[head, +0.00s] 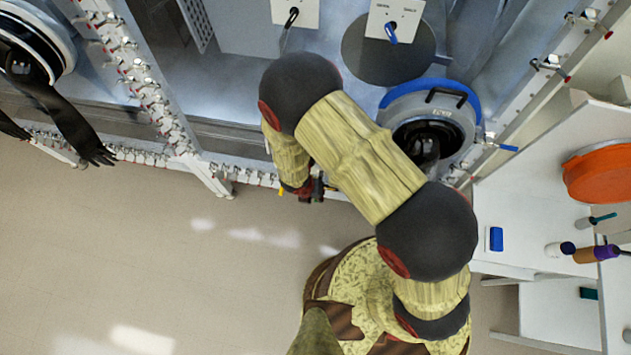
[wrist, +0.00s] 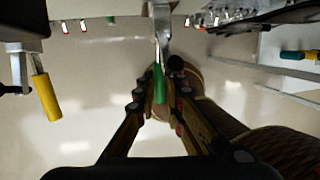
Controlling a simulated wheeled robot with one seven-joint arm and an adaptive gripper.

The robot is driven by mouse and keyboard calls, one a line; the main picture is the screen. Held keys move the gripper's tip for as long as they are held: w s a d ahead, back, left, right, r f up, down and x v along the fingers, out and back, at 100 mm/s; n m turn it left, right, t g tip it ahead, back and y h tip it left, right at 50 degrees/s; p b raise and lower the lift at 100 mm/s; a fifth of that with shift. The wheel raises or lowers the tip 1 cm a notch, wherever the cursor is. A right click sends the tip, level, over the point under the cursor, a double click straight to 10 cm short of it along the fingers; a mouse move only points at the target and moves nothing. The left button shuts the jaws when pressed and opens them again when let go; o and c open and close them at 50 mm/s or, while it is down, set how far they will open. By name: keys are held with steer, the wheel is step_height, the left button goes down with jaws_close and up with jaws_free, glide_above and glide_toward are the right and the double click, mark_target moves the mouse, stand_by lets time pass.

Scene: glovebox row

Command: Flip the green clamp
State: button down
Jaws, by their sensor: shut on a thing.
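The green clamp (wrist: 159,84) is in the upper middle of the wrist view, a green handle on a metal arm running up to a bracket. My gripper (wrist: 161,98) is around the green handle, with one finger on each side, shut on it. In the head view my gripper (head: 314,188) shows only in part at the front edge of the glovebox row, beside my arm. I cannot make out the green clamp there.
A yellow-handled clamp (wrist: 46,97) hangs left of my gripper in the wrist view. In the head view, black gloves (head: 75,125) hang at the left, and a blue-rimmed port (head: 430,105) is behind my arm. A white bench (head: 535,225) stands right; open floor (head: 150,250) lies left.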

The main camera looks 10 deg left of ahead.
steer(key=shift+w+a+r, duration=0.35)
steer(key=shift+w+r, duration=0.15)
steer(key=shift+w, duration=0.2)
steer(key=c, duration=2.2)
jaws_free()
steer(key=shift+o, duration=1.1)
steer(key=shift+d+f, duration=0.15)
steer(key=shift+d, duration=0.2)
steer(key=shift+o, duration=0.5)
steer(key=shift+f, duration=0.1)
steer(key=shift+s, duration=0.3)
steer(key=v, duration=1.2)
steer(key=shift+s+f, duration=0.1)
